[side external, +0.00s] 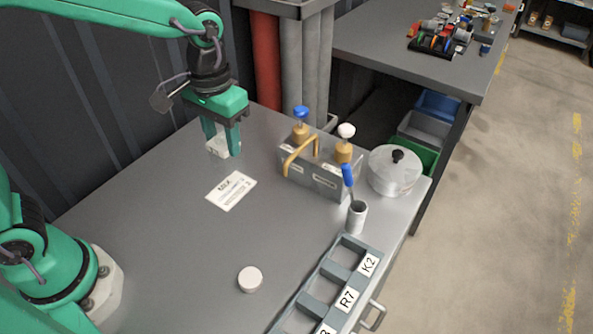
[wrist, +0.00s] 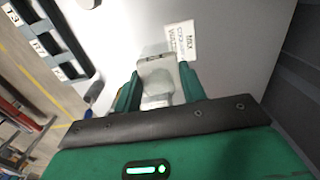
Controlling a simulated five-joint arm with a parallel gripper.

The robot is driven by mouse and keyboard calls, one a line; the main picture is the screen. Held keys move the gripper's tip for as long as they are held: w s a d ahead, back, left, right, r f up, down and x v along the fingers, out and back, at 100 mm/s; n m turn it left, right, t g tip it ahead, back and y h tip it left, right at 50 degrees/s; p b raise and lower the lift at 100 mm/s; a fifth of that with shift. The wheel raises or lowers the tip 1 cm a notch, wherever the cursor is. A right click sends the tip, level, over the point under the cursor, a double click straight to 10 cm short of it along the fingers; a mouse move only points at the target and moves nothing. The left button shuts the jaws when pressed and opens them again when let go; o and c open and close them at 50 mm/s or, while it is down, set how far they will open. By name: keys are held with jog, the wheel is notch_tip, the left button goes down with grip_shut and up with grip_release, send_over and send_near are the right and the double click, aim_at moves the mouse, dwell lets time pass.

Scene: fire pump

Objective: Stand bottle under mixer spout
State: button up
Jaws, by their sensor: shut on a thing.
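My gripper (side external: 222,146) is shut on a pale bottle (side external: 216,143) and holds it over the left back part of the table. In the wrist view the bottle (wrist: 158,82) sits between both fingers of my gripper (wrist: 160,72). The mixer (side external: 318,172) is a grey box with a blue-topped and a white-topped brass valve and a bent yellow pipe, which looks like the spout (side external: 300,157), at its front. The bottle is to the left of the mixer, apart from it. I cannot tell how far the bottle is above the table.
A printed card (side external: 231,190) lies in front of the bottle. A lidded pot (side external: 396,171) and a cup with a blue-handled tool (side external: 356,216) stand right of the mixer. A labelled rack (side external: 330,290) and a white round cap (side external: 250,279) are nearer. The table's middle is clear.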

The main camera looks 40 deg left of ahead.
jog(key=s+d+f, duration=0.1)
jog(key=s+d, duration=0.3)
jog(key=s, duration=0.4)
jog(key=s+d+f, duration=0.1)
jog(key=s+d, duration=0.4)
jog(key=s, duration=0.3)
jog(key=shift+s+f, duration=0.25)
jog(key=shift+f, duration=0.05)
jog(key=w+a+f, duration=0.6)
jog(key=w+f, duration=0.1)
jog(key=w, duration=0.3)
jog(key=shift+f, duration=0.1)
jog(key=shift+f, duration=1.95)
jog(key=shift+f, duration=0.1)
